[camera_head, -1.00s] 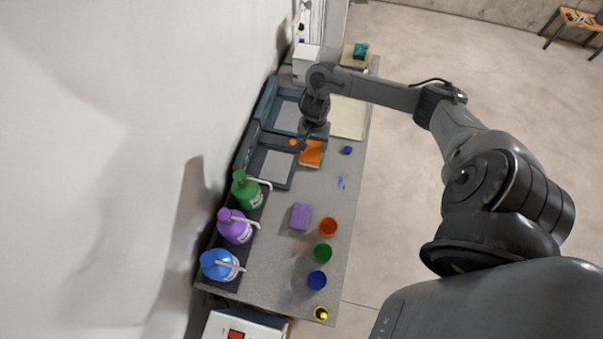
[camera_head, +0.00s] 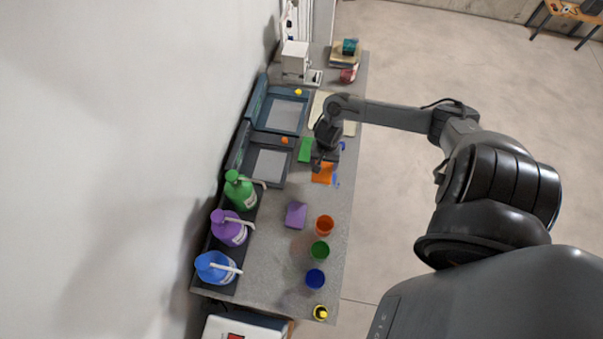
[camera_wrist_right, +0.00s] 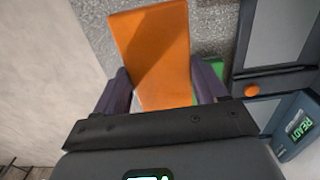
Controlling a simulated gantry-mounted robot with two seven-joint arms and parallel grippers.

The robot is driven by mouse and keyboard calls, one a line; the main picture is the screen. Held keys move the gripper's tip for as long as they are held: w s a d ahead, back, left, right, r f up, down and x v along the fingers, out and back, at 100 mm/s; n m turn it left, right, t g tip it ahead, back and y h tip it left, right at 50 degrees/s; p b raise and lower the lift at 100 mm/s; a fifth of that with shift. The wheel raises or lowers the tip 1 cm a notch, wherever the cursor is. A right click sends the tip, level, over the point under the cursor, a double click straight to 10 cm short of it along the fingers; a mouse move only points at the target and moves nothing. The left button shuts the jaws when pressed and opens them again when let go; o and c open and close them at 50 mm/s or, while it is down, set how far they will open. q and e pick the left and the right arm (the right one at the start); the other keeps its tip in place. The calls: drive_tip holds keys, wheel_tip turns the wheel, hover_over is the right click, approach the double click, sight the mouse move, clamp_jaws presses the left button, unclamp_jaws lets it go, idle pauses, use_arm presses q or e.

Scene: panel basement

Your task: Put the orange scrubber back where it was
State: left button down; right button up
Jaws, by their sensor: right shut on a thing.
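The orange scrubber (camera_head: 322,175) is a flat orange block, held by my right gripper (camera_head: 319,162) over the right part of the bench. In the right wrist view, the fingers of the right gripper (camera_wrist_right: 160,85) close on both sides of the orange scrubber (camera_wrist_right: 150,45), which sticks out past them over the grey bench top. I cannot tell its exact height above the bench. A green block (camera_head: 306,150) lies just left of the gripper, and a purple block (camera_head: 297,215) lies nearer. My left gripper is out of view.
Two dark devices with grey plates, the nearer (camera_head: 270,165) with an orange knob (camera_head: 284,140), stand along the wall side. Green, purple and blue pump bottles (camera_head: 228,230) stand nearer. Orange, green and blue cups (camera_head: 320,250) line the right side. Bench around the purple block is clear.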

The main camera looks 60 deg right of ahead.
drive_tip(key=w+a+f, duration=0.1)
drive_tip(key=w, duration=0.1)
drive_tip(key=w+a+f, duration=0.2)
drive_tip(key=w+a+f+b, duration=0.1)
drive_tip(key=w+a+f, duration=0.1)
drive_tip(key=shift+w+a, duration=0.1)
drive_tip(key=shift+f+b, duration=0.5)
drive_tip(key=shift+f, duration=1.4)
drive_tip(key=o, duration=1.1)
drive_tip(key=shift+f, duration=0.1)
drive_tip(key=shift+r+p, duration=1.6)
drive_tip(key=shift+r, duration=4.5)
